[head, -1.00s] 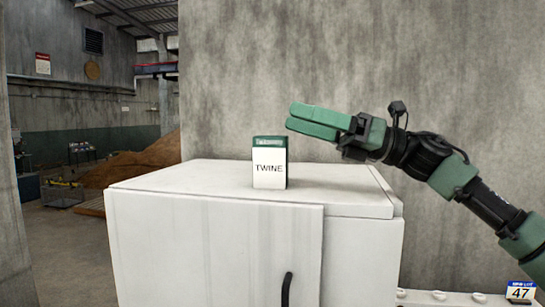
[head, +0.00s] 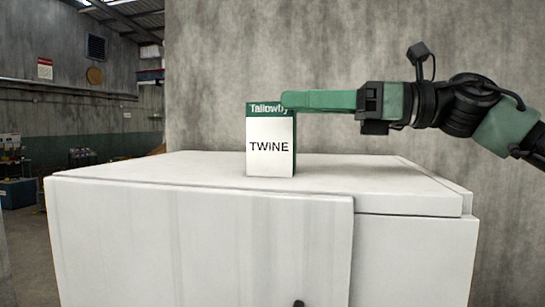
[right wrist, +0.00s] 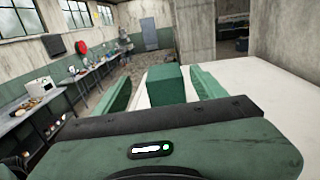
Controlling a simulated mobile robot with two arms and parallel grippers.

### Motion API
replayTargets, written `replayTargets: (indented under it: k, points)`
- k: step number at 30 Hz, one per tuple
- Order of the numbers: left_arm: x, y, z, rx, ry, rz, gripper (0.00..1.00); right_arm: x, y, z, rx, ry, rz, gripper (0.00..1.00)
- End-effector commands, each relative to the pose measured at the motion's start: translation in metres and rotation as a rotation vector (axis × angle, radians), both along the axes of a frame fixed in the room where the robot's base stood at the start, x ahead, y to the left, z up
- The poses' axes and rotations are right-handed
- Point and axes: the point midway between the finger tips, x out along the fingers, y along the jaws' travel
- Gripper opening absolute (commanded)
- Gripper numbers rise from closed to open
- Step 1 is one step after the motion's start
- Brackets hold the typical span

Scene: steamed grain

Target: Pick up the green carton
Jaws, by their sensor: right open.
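The green carton (head: 270,148) stands upright on top of a white cabinet (head: 130,168). It has a green top band reading "Tallowby" and a white front reading "TWINE". My right gripper (head: 285,101) comes in level from the right, its fingers at the carton's upper right corner. In the right wrist view the carton's green top (right wrist: 165,84) shows between the two spread fingers of my right gripper (right wrist: 160,73). The fingers are open, with a gap on the left side; I cannot tell whether the right finger touches the carton. My left gripper is not in view.
A concrete wall (head: 350,60) rises behind the cabinet. The cabinet top is otherwise clear around the carton. The right wrist view shows a long workbench (right wrist: 75,85) with items along the left wall and open floor beyond the cabinet.

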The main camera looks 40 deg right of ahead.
Motion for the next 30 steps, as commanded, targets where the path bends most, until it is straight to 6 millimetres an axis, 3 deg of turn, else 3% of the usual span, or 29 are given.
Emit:
replayTargets:
  k: [1, 7, 17, 22, 30]
  points:
    - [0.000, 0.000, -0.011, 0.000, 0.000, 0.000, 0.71, 0.000, 0.001, -0.011, -0.004, 0.000, -0.002, 0.71]
    - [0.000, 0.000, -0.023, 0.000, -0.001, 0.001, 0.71, -0.001, 0.003, -0.023, -0.015, 0.001, -0.006, 0.71]
    - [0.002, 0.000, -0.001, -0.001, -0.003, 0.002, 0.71, 0.023, 0.027, -0.020, -0.015, 0.005, -0.005, 0.71]
    - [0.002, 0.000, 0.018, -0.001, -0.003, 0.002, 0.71, 0.040, 0.047, -0.021, -0.015, 0.007, -0.004, 0.71]
    - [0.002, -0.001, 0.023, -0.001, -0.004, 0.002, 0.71, 0.053, 0.059, -0.025, -0.015, 0.001, -0.006, 0.71]
